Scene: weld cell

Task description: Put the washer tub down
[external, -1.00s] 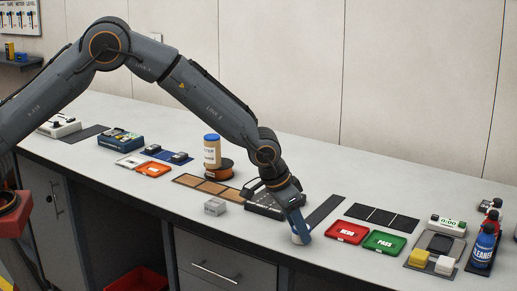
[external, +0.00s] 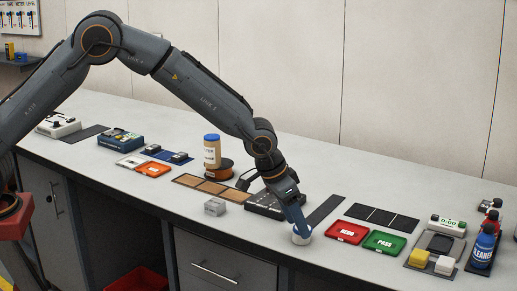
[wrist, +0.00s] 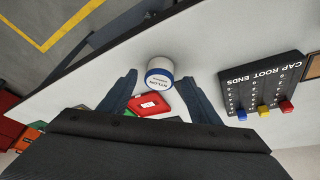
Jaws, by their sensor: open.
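The washer tub is a small white tub with a blue band and a label reading NYLON. It stands upright on the bench near the front edge in the external view (external: 302,239), and it also shows in the wrist view (wrist: 159,77). My gripper (external: 298,225) is just above the tub, pointing down at it. In the wrist view my gripper (wrist: 159,78) has its two fingers spread, one on each side of the tub, with gaps visible. The tub's far side is hidden.
The red REDO tray (external: 346,233) and green PASS tray (external: 384,243) lie right of the tub. A black CAP ROOT ENDS block (wrist: 262,84) is close by. A grey block (external: 215,207) sits to the left. The bench's front edge is near the tub.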

